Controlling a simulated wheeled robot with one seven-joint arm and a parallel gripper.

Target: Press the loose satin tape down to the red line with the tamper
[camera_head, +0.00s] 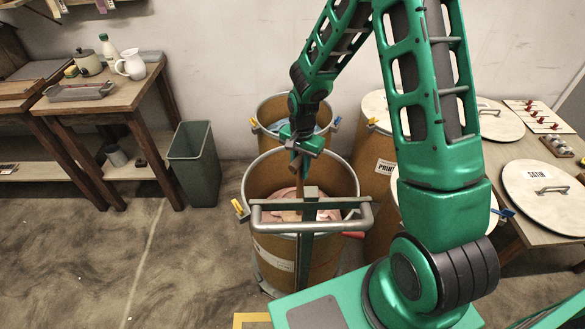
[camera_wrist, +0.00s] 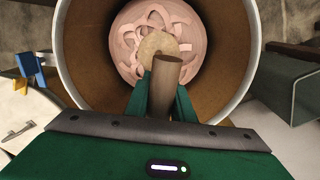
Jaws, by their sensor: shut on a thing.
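My gripper (camera_head: 300,146) is above the front brown drum (camera_head: 310,247). It is shut on the wooden handle of the tamper (camera_wrist: 165,78), which points down into the drum. In the wrist view the tamper's round, tan foot (camera_wrist: 163,47) shows over the pink satin tape (camera_wrist: 130,50). The tape lies in loose loops inside the drum. I cannot tell whether the foot touches the tape. The tape also shows in the head view (camera_head: 322,208), partly behind my body's grey rail. I cannot make out the red line in either view.
A second drum (camera_head: 278,103) with blue contents stands behind. A lidded drum (camera_head: 380,112) stands to its right. A grey-green bin (camera_head: 195,163) is at left. A table with a round lid labelled SATIN (camera_head: 545,197) is at right. Floor at left is clear.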

